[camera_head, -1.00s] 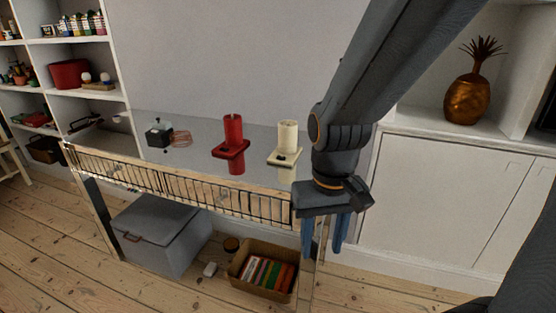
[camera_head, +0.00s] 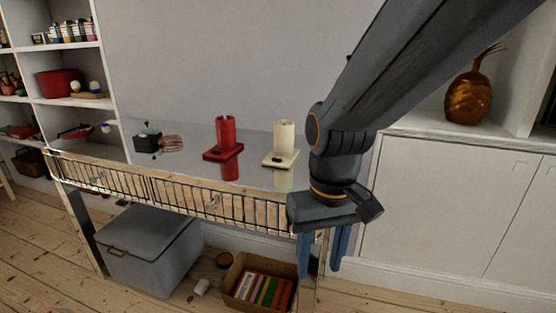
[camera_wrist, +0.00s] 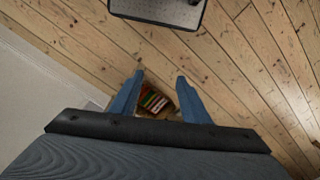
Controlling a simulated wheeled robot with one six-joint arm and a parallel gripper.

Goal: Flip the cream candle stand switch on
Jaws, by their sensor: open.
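The cream candle stand (camera_head: 284,138) stands upright near the right end of the shiny tabletop in the head view. A small dark switch (camera_head: 277,160) shows on its square base; I cannot tell its position. My gripper (camera_head: 322,258) points down in front of the table's right end, lower than the tabletop and to the right of the cream stand. Its blue fingers are apart with nothing between them. In the wrist view the open fingers (camera_wrist: 160,97) hang over the floor, and the candle stand is not in that view.
A red candle stand (camera_head: 224,137) stands left of the cream one. A dark small box (camera_head: 148,142) is further left. The table's wire-railed front edge (camera_head: 180,193) lies near my gripper. Below are a grey storage box (camera_head: 150,250) and a basket of books (camera_head: 262,287).

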